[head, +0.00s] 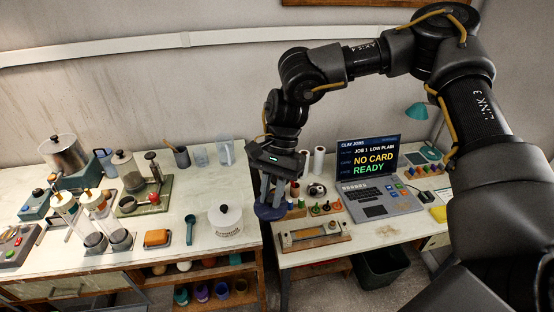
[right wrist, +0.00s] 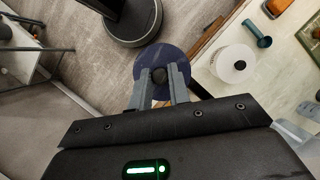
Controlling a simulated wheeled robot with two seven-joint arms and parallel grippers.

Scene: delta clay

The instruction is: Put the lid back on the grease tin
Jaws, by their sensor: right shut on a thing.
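My right gripper (head: 272,196) is shut on the dark knob of a round blue lid (head: 268,213). In the right wrist view the lid (right wrist: 148,60) hangs below the fingers (right wrist: 159,76), over the floor beside the bench edge. In the head view it appears by the gap between the two benches. A white lettered tub (head: 225,229) with a white top and dark knob stands on the left bench, left of the lid; its top also shows in the right wrist view (right wrist: 232,72). I cannot tell which container is the grease tin. My left gripper is not in view.
A blue scoop (head: 190,231) and an orange block (head: 157,238) lie left of the tub. Glass cylinders (head: 93,232) stand farther left. The right bench holds a laptop (head: 376,180), a wooden-framed tool (head: 313,236) and several small coloured pieces.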

